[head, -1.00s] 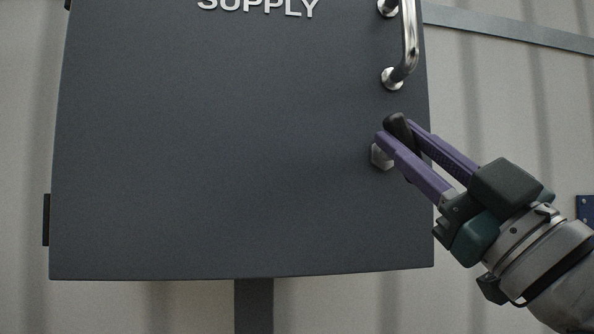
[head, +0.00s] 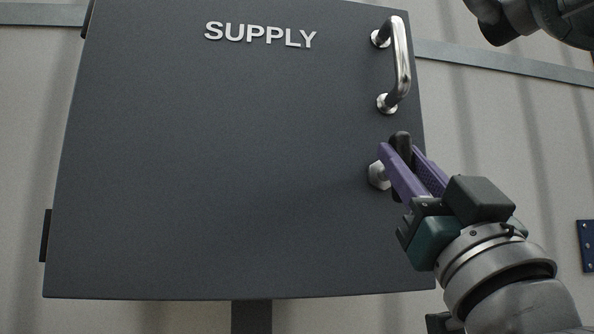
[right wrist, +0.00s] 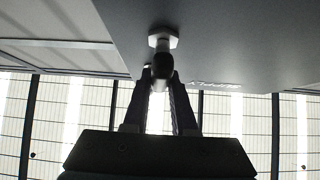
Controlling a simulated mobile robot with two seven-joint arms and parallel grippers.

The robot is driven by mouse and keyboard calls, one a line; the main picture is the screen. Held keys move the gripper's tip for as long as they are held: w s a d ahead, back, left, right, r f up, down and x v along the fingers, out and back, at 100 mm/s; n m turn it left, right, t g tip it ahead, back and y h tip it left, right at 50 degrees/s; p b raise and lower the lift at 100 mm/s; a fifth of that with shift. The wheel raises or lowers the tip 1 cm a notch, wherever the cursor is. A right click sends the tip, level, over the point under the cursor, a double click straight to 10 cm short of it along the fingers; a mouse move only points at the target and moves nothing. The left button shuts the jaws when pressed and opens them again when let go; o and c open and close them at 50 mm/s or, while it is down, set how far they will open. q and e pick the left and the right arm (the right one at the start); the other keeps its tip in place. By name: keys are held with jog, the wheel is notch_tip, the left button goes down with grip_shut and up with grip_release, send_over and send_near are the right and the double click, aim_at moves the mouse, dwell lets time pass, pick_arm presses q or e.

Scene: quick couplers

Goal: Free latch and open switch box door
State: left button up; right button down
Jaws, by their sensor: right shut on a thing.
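The dark grey switch box door (head: 230,170) with raised SUPPLY lettering (head: 260,34) fills most of the head view and looks shut. A shiny metal pull handle (head: 402,62) is at its upper right. Below it is the latch, with a pale hexagonal base (head: 378,176) and a black lever (head: 401,145). In the right wrist view the fingertips (right wrist: 160,82) close around the dark lever end (right wrist: 162,66), below the pale base (right wrist: 162,38). My left gripper is not in view.
A post (head: 252,316) stands below the box. A corrugated wall with a grey rail (head: 500,64) is behind it. A blue plate (head: 586,246) is at the right edge. A hinge (head: 46,236) shows at the door's left edge.

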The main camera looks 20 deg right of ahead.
jog(key=c, duration=0.7)
grip_release()
jog(key=b+v, duration=0.6)
jog(key=v, duration=0.4)
